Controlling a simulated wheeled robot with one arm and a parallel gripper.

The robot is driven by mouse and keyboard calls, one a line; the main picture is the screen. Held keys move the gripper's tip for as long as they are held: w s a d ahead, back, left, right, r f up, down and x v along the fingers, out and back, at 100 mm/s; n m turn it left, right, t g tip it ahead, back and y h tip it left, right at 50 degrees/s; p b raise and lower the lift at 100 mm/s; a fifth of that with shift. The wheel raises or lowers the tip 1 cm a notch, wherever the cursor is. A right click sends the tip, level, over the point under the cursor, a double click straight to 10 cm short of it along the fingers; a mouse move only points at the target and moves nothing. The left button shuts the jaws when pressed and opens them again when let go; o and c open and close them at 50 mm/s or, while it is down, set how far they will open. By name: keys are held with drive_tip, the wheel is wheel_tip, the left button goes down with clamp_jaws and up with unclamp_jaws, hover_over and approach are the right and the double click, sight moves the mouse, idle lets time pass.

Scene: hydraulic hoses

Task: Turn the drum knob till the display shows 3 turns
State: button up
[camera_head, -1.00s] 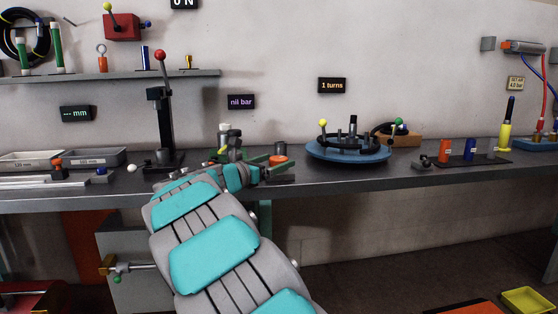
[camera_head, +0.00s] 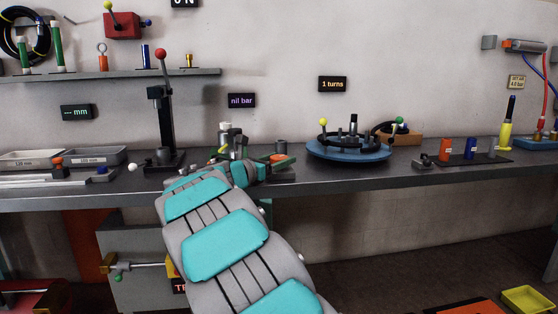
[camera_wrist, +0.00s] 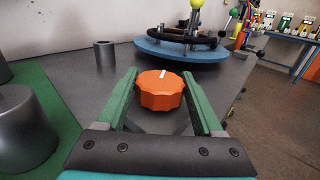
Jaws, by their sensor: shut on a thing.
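The orange ribbed knob (camera_wrist: 161,90) with a white mark on top sits between the two green fingers of my gripper (camera_wrist: 162,103) in the wrist view. My gripper is shut on it. In the head view the knob (camera_head: 279,158) shows just past my gripper (camera_head: 272,166), partly hidden.
A short grey hollow cylinder (camera_wrist: 105,54) stands on the bench, left of the knob. Larger grey cylinders (camera_wrist: 24,125) stand on a green base at left. A black lever stand (camera_head: 165,115) with a red ball is further left. Bench front between knob and drum is clear.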

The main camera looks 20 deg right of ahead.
drive_tip(key=c, duration=0.5)
drive_tip(key=shift+o, duration=0.2)
